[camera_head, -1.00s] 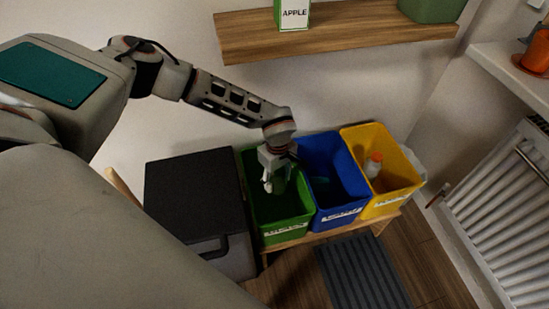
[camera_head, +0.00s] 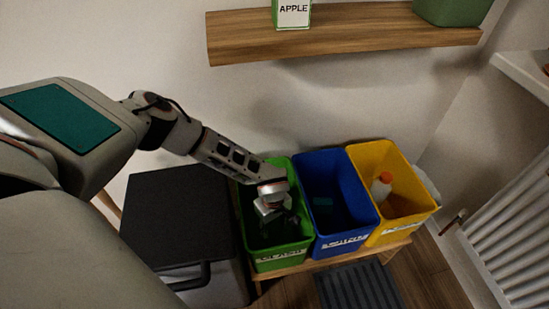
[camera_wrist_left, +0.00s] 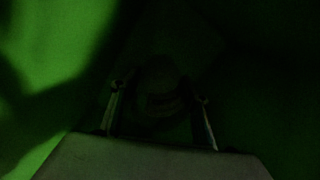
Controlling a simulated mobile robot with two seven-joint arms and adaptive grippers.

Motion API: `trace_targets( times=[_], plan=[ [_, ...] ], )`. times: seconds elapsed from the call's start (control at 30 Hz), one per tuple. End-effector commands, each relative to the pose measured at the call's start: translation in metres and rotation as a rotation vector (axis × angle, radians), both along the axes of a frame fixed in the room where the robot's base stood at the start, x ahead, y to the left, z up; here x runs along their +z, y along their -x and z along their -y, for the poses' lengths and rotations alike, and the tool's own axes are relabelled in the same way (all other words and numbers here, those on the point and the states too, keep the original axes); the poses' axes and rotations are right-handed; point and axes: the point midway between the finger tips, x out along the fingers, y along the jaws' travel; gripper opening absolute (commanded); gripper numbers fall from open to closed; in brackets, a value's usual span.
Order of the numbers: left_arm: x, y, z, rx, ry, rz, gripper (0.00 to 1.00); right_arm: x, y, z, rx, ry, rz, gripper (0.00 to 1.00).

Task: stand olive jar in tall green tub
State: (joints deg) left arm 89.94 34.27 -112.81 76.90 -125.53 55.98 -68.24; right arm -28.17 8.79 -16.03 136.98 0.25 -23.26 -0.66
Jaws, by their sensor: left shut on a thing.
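The tall green tub (camera_head: 280,247) is the left one of three tubs in the head view. My left gripper (camera_head: 274,221) is down inside its opening, pointing downward. In the left wrist view the green walls surround the gripper (camera_wrist_left: 160,96). The fingers are shut on a dark, rounded thing (camera_wrist_left: 158,103), which appears to be the olive jar. Its label and colour are too dark to make out. In the head view the jar is hidden by the gripper and the tub. I cannot tell whether it touches the tub floor. My right gripper is not in view.
A blue tub (camera_head: 338,205) and a yellow tub (camera_head: 400,188) with an orange-capped bottle (camera_head: 381,185) stand right of the green tub. A black-lidded box (camera_head: 182,215) stands left. A wooden shelf (camera_head: 350,32) with an APPLE carton (camera_head: 292,14) is above.

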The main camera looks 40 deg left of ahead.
Motion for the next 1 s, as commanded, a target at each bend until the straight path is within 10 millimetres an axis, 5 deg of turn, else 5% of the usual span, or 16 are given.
trace_targets(
  times=[0.17, 0.33, 0.63, 0.67, 0.7, 1.0],
  plan=[
    [-0.035, 0.007, 0.0, 0.0, -0.001, -0.015, 0.19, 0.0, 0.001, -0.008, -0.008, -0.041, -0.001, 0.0],
    [-0.032, 0.002, 0.0, 0.0, 0.0, -0.004, 0.15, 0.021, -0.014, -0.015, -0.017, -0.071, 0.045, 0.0],
    [-0.037, 0.002, 0.0, 0.0, -0.001, -0.005, 0.15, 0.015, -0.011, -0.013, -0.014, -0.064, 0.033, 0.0],
    [-0.036, 0.002, 0.0, 0.0, -0.001, -0.005, 0.53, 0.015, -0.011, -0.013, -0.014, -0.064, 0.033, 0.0],
    [-0.036, 0.002, 0.0, 0.0, -0.001, -0.005, 0.62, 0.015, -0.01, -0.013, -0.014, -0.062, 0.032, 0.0],
    [-0.036, 0.002, 0.0, 0.0, -0.001, -0.005, 0.62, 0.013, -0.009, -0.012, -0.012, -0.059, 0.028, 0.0]
  ],
)
